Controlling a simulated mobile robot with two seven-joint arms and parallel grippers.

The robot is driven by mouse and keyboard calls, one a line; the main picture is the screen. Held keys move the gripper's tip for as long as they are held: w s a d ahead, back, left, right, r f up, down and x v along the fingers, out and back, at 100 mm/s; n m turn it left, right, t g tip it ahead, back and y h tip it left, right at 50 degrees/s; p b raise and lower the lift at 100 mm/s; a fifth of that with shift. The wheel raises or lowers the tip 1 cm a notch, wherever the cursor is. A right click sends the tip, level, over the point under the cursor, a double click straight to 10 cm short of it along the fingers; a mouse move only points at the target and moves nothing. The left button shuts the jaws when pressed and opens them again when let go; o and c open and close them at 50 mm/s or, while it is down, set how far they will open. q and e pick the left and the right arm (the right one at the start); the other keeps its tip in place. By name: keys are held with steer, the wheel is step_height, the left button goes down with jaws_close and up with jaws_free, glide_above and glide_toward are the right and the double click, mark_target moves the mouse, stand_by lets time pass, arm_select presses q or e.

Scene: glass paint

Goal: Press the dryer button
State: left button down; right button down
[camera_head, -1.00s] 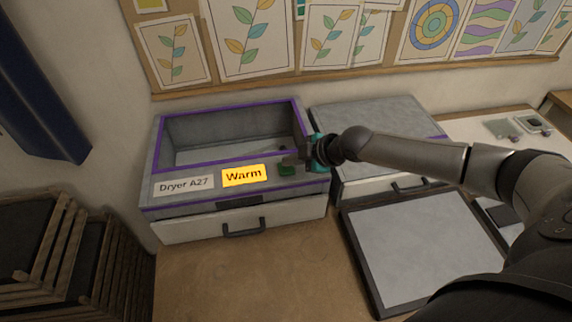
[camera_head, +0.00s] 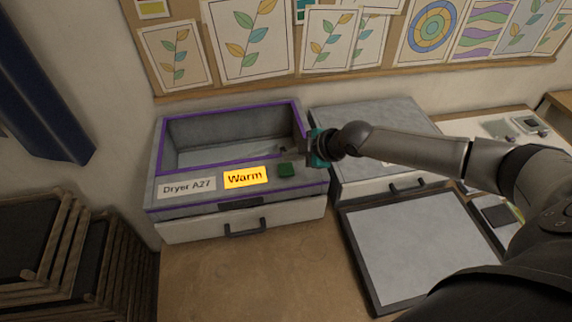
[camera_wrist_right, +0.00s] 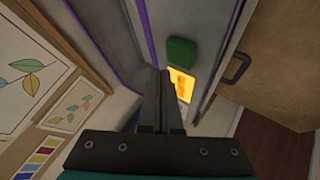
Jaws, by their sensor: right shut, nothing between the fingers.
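The dryer (camera_head: 172,205) is a grey box with purple edging, an open top and a "Dryer A27" label. Its green button (camera_head: 286,170) sits on the front ledge, right of a lit yellow "Warm" sign (camera_head: 245,177). The button also shows in the right wrist view (camera_wrist_right: 182,51), with the sign (camera_wrist_right: 182,84) beside it. My right gripper (camera_head: 292,150) is shut and empty, just behind and above the button, apart from it in the head view. Its closed fingers show in the wrist view (camera_wrist_right: 160,82). My left gripper is not in view.
A second grey box (camera_head: 375,125) stands right of the dryer. A dark-framed pale panel (camera_head: 420,245) lies in front of it. Wooden racks (camera_head: 60,250) stand at lower left. The brown tabletop (camera_head: 235,280) before the dryer is clear.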

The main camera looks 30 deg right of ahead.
mark_target(291, 169)
step_height(291, 169, up, 4)
steer(key=p, duration=0.3)
steer(key=shift+f, duration=0.1)
stand_by(0.6)
